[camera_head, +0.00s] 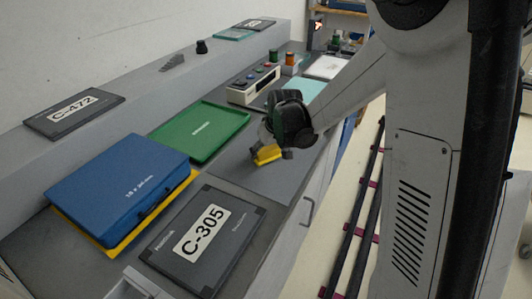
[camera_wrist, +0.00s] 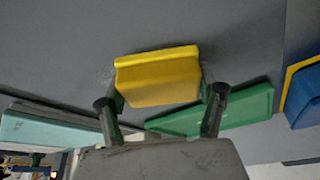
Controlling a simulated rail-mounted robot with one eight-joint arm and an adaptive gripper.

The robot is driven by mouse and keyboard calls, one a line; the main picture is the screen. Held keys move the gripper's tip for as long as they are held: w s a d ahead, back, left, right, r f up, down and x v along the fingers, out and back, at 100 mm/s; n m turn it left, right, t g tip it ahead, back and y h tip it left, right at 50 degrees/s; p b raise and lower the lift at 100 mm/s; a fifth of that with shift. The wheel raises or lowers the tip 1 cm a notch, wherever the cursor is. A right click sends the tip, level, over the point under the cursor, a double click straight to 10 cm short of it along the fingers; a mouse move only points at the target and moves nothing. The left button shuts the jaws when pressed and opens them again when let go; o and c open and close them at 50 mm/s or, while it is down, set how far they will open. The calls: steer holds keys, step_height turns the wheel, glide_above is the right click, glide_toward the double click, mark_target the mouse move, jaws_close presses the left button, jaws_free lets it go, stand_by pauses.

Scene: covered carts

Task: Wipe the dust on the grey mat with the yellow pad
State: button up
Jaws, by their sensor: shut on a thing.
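The yellow pad (camera_head: 266,156) is held between the two fingers of my gripper (camera_head: 275,149), low over the grey mat (camera_head: 268,182) on the bench. In the wrist view the yellow pad (camera_wrist: 158,78) sits between both fingertips of the gripper (camera_wrist: 162,94), with the plain grey mat (camera_wrist: 205,28) beyond it. Whether the pad touches the mat is hard to tell. A faint pale speckle, perhaps dust, shows on the grey left of the pad in the wrist view.
A green tray (camera_head: 203,130) lies left of the pad. A blue case (camera_head: 122,188) on a yellow sheet and a dark C-305 plate (camera_head: 204,238) are nearer. A control box with buttons (camera_head: 254,84) and a teal panel (camera_head: 303,90) are farther back.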

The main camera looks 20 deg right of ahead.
step_height(320, 180, up, 2)
steer(key=shift+d, duration=0.15)
steer(key=shift+r+p, duration=1.75)
steer(key=shift+r, duration=0.75)
steer(key=shift+s, duration=0.1)
